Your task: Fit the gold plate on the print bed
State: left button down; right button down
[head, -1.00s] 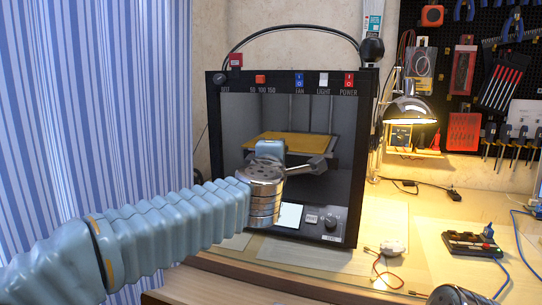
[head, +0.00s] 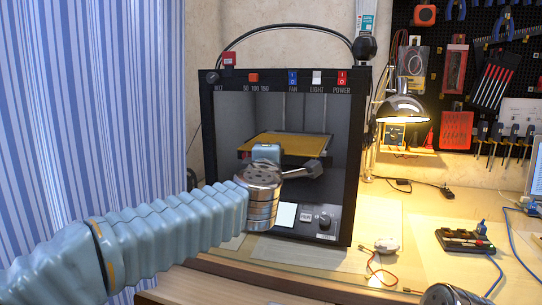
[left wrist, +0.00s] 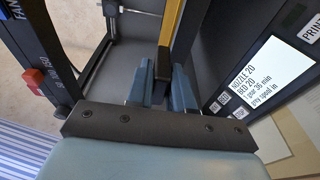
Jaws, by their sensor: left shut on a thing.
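The gold plate (head: 292,144) lies flat inside the open printer, over the print bed (head: 330,150). Only a thin grey margin of the bed shows at its right side. My left gripper (left wrist: 162,82) is shut on the dark tab at the plate's front edge. The gold plate also shows as a narrow yellow strip beyond the fingers in the left wrist view (left wrist: 173,28). My wrist hides the plate's front middle in the head view, where the left gripper (head: 266,150) reaches in from the front. Whether the plate touches the bed all over, I cannot tell.
The black printer frame (head: 354,160) surrounds the opening, with a control panel (head: 305,218) below. A lit lamp (head: 402,108) and a pegboard of tools stand to the right. Cables and a small dark box (head: 465,241) lie on the bench. A striped curtain (head: 90,120) hangs left.

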pick_arm(q)
jog(key=shift+s, duration=0.1)
jog(key=c, duration=0.9)
grip_release()
jog(key=o, duration=0.9)
jog(key=shift+f, duration=0.15)
notch_tip(320, 180, down, 2)
jog(key=shift+f+b, duration=0.1)
jog(key=shift+b, duration=0.95)
